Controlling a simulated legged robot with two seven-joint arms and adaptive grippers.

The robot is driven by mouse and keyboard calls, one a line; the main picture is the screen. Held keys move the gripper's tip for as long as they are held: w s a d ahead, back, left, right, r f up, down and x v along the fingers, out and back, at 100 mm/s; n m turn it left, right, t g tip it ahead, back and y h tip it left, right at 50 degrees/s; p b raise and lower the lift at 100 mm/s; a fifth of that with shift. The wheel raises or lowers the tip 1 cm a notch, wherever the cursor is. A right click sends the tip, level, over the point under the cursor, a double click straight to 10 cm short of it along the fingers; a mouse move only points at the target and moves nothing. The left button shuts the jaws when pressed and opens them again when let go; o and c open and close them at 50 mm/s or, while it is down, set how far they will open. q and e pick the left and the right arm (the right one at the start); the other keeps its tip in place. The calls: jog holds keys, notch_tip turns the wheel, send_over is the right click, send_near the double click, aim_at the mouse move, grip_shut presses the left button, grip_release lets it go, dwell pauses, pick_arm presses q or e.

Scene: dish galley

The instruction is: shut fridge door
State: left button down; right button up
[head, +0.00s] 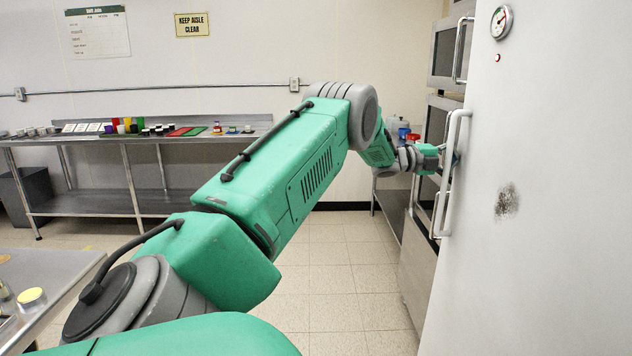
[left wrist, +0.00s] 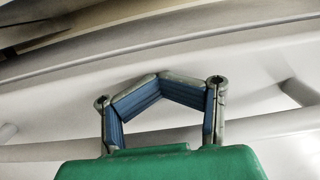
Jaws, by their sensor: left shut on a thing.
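The white fridge door (head: 560,190) fills the right side of the head view, its face towards me. Its long pale handle (head: 447,185) stands upright near the door's left edge. My left gripper (head: 451,160) is at the upper half of this handle, shut on it. In the left wrist view the blue-padded fingers of the left gripper (left wrist: 160,85) arch round the handle (left wrist: 270,126), against the pale door face (left wrist: 60,100). Whether the door stands ajar cannot be told from these views. My right gripper is not in view.
Steel appliances (head: 440,120) with handles stand beyond the door's left edge. A steel table (head: 100,205) with colourful items runs along the back wall. Another table edge (head: 50,265) is at the near left. The tiled aisle (head: 340,270) is clear.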

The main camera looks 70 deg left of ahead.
pick_arm(q)
jog(key=shift+w+d, duration=0.1)
jog(key=shift+d, duration=0.25)
